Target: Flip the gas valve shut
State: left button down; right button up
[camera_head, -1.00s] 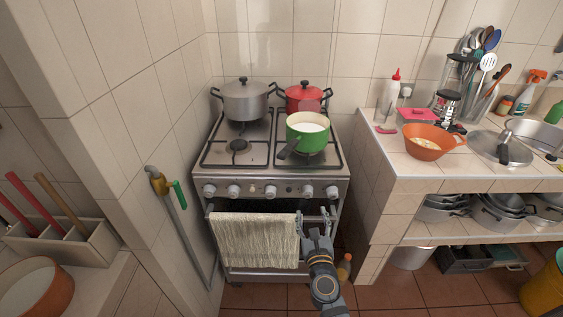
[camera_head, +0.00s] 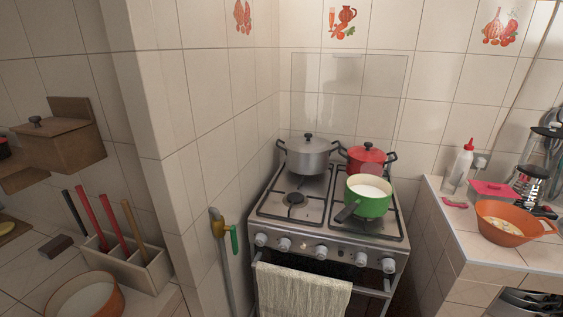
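The gas valve is on the left tiled wall beside the stove, on a grey pipe (camera_head: 226,268). It has a brass-coloured body (camera_head: 217,227) and a green handle (camera_head: 234,240). The handle hangs roughly upright, alongside the pipe. Neither of my grippers shows in the current head view, so I cannot see whether they are open or shut.
The stove (camera_head: 330,232) stands right of the valve, with a grey pot (camera_head: 308,158), a red pot (camera_head: 365,162) and a green pan (camera_head: 369,203) on top. A towel (camera_head: 300,292) hangs in front. A wooden box with tool handles (camera_head: 125,262) and a bowl (camera_head: 90,300) sit left.

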aim_at(233, 230)
jog(key=i+l+u, duration=0.2)
jog(key=l, duration=0.35)
jog(key=i+l+u, duration=0.1)
jog(key=l+u, duration=0.15)
jog(key=l, duration=0.6)
jog(key=l+u, duration=0.2)
jog(key=l, duration=0.5)
jog(key=k+l+u, duration=0.15)
jog(key=l, duration=0.55)
